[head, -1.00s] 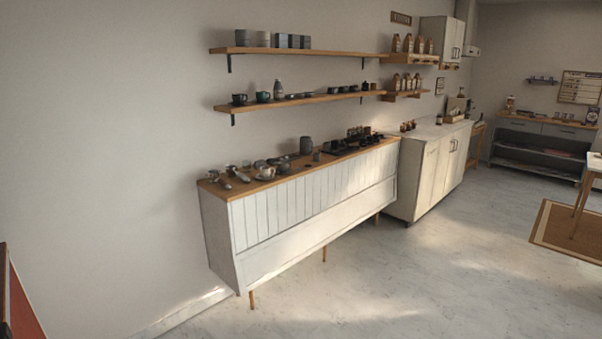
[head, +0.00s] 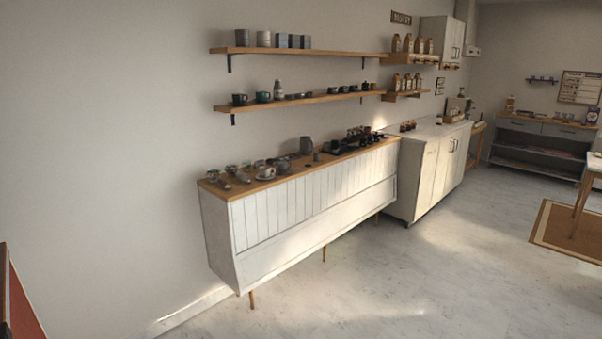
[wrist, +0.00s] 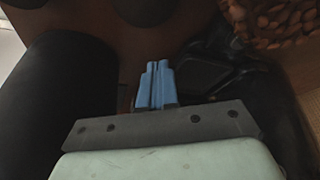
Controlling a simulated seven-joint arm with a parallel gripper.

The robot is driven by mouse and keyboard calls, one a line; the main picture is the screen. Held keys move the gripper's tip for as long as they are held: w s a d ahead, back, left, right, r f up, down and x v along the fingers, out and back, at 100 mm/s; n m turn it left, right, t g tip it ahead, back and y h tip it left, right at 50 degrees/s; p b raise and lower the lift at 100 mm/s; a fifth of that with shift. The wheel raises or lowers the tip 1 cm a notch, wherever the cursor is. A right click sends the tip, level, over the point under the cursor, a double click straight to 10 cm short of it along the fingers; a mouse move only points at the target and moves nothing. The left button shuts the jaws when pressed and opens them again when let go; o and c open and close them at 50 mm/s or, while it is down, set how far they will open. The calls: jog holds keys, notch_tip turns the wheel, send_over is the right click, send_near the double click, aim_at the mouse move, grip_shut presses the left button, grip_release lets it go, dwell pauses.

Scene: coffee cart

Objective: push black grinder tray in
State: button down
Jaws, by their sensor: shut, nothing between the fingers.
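My gripper (wrist: 158,84), with two blue fingers, is shut and empty in the wrist view. A glossy black part (wrist: 205,75) lies just right of the fingertips and may be the grinder tray. I cannot tell whether the fingers touch it or how far in it sits. In the head view the gripper is not in view, and I cannot single out the grinder tray among the small dark items on the counter.
Coffee beans (wrist: 280,18) show at the wrist view's top right. A large dark shape (wrist: 60,95) stands close on the left. In the head view, the white cart (head: 300,208) carries cups and jars, with wooden shelves (head: 300,102) above and open floor (head: 400,280) in front.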

jog(key=shift+s+a, duration=0.2)
jog(key=shift+d, duration=0.1)
jog(key=shift+w, duration=0.15)
jog(key=shift+w+d, duration=0.3)
jog(key=shift+d, duration=0.05)
jog(key=shift+r, duration=0.1)
notch_tip(320, 180, up, 7)
dwell(0.9)
